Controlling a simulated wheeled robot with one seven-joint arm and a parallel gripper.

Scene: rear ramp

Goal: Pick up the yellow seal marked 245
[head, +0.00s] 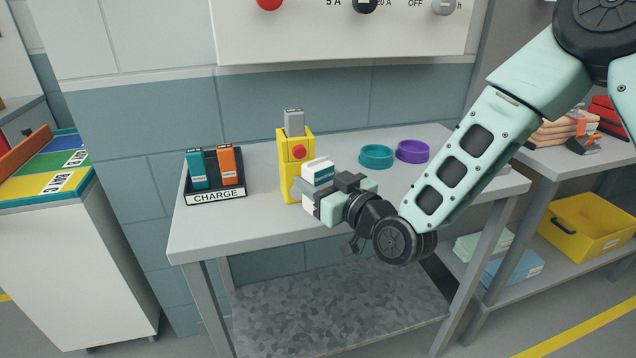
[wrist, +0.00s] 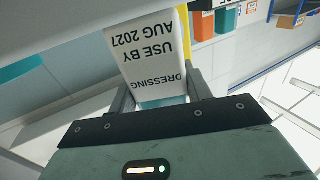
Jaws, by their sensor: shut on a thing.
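No yellow seal marked 245 can be made out in either view. My gripper (head: 322,188) is shut on a white dressing box (head: 317,164) with a teal label, in front of the yellow unit on the table. In the wrist view the dressing box (wrist: 150,55) sits between the fingers and reads "DRESSING" and "USE BY AUG 2027" upside down. Whether the box touches the table (head: 240,222) is hard to tell.
A yellow unit (head: 283,165) with a red button stands just behind my gripper. A charge rack (head: 215,196) is to the left. A teal bowl (head: 376,157) and purple bowl (head: 412,151) are behind right. The table's front left is clear.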

